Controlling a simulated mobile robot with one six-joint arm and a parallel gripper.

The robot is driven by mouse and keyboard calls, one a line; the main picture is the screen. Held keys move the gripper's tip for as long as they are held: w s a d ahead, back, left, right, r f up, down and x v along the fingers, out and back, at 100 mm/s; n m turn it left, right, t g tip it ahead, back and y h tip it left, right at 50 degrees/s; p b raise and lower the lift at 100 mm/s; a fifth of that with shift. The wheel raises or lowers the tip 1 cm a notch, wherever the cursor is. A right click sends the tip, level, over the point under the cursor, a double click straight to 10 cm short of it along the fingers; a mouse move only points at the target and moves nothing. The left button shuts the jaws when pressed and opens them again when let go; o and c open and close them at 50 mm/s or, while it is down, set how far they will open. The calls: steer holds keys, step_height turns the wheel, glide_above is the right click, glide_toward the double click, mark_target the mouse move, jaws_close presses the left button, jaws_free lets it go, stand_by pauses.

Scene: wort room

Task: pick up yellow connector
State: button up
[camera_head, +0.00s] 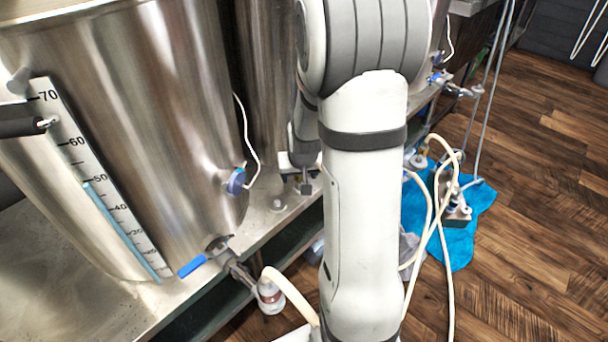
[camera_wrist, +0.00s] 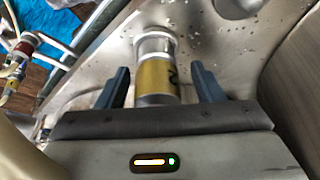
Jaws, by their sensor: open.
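The yellow connector (camera_wrist: 157,77) is a metal cylinder with a yellow band and a dark mark on it. In the wrist view it lies on or just above the wet steel surface, at the upper middle. My gripper (camera_wrist: 160,82) is open, with one dark finger on each side of the connector and a visible gap at both sides. I cannot tell whether the fingers touch it lower down. In the head view my gripper (camera_head: 304,172) is partly hidden behind my arm, near the steel bench between the tanks. The connector cannot be made out there.
A large steel tank (camera_head: 150,130) with a level scale stands at left. Its blue-handled valve (camera_head: 193,265) sticks out over the bench edge (camera_head: 262,232). Cream hoses (camera_head: 448,240) and a blue cloth (camera_head: 478,208) lie on the wooden floor at right. Free floor (camera_head: 540,230) lies beyond.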

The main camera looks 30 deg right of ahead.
steer(key=shift+c, duration=0.4)
steer(key=c, duration=1.1)
steer(key=shift+o, duration=0.2)
step_height(320, 180, up, 28)
steer(key=p, duration=0.9)
step_height(320, 180, up, 4)
steer(key=p, duration=0.3)
steer(key=shift+r+p, duration=0.25)
steer(key=shift+p, duration=0.05)
